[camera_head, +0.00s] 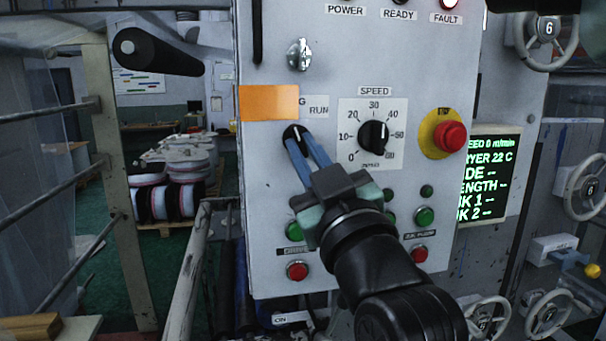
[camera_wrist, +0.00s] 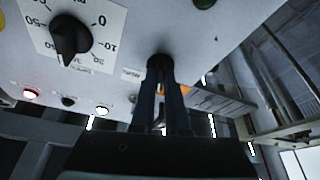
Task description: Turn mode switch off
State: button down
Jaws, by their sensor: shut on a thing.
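The mode switch (camera_head: 292,131) is a small black rotary knob on the grey control panel (camera_head: 340,230), below a "RUN" label (camera_head: 319,111). A second label left of it is mostly covered by an orange tag, with only a "G" showing. My gripper (camera_head: 301,146) reaches up from below right, its two blue fingers shut on the knob. In the wrist view the dark fingers (camera_wrist: 164,85) close around the black knob (camera_wrist: 159,61). The fingers hide part of the knob, so I cannot tell its exact pointing direction.
The speed knob (camera_head: 373,136) is right of the switch, with a red stop button (camera_head: 450,136) on a yellow disc beyond. Green buttons (camera_head: 424,216) and red buttons (camera_head: 297,270) sit lower. The orange tag (camera_head: 268,102) is close above left. A black handle (camera_head: 158,52) juts out left.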

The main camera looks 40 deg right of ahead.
jog(key=n+y+b, duration=0.1)
jog(key=n+b, duration=0.1)
jog(key=n, duration=0.1)
jog(key=n+y+b, duration=0.2)
jog(key=n, duration=0.1)
jog(key=shift+s+d+n+y, duration=0.1)
jog(key=shift+d+n+y, duration=0.05)
jog(key=shift+n+y, duration=0.2)
jog(key=shift+r+n, duration=0.15)
jog(key=shift+n, duration=0.1)
jog(key=c, duration=0.9)
grip_release()
jog(key=shift+s, duration=0.1)
jog(key=b+v, duration=0.5)
jog(key=v, duration=0.7)
jog(key=shift+s+f+b, duration=0.25)
jog(key=shift+s+b, duration=0.1)
